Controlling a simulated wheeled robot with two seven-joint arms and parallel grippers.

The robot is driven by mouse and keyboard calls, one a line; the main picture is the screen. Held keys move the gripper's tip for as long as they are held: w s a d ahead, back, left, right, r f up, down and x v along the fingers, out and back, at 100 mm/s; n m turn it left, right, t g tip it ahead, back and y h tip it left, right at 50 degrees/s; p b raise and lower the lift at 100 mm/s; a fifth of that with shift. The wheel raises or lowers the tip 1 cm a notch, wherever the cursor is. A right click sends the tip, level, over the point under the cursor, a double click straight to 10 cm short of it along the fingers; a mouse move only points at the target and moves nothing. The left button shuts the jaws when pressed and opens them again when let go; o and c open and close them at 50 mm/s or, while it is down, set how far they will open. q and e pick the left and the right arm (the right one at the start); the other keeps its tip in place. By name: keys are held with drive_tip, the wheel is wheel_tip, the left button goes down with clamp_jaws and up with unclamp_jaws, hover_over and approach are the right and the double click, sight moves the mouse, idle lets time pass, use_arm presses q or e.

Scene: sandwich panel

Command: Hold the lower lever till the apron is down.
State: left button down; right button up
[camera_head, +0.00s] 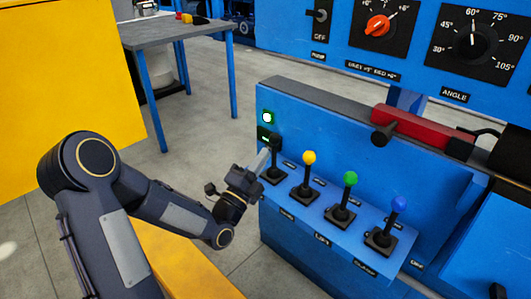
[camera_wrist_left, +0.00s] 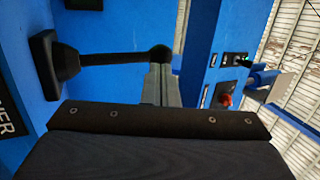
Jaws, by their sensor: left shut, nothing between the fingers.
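The lower lever (camera_head: 274,173) is the leftmost of the row on the blue sloped panel, with a black knob. In the left wrist view, its black stick and round knob (camera_wrist_left: 159,53) stand out from a square base, by a label cut off at the edge. My left gripper (camera_head: 266,155) is shut and empty, with its grey fingertips at the knob. The fingers (camera_wrist_left: 161,84) look to be touching or almost touching the knob; I cannot tell which. I cannot make out the apron in either view. My right gripper is not in view.
Levers with yellow (camera_head: 309,157), green (camera_head: 351,178) and blue (camera_head: 399,203) knobs stand to the right. A red bar (camera_head: 420,130) lies behind the panel. A yellow block (camera_head: 65,80) and grey table (camera_head: 175,32) stand left.

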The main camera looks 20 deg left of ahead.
sight(273, 145)
use_arm(q)
drive_tip(key=shift+x, duration=0.95)
drive_tip(key=shift+w+d+r+g+p, duration=0.25)
drive_tip(key=shift+w+r+g+p, duration=0.25)
drive_tip(key=shift+g, duration=0.1)
drive_tip(key=shift+w+d+r+m+g, duration=0.1)
drive_tip(key=shift+w+d+m+g, duration=0.05)
drive_tip(key=shift+w+m+g, duration=0.15)
drive_tip(key=shift+w+f, duration=0.15)
drive_tip(key=shift+f, duration=0.25)
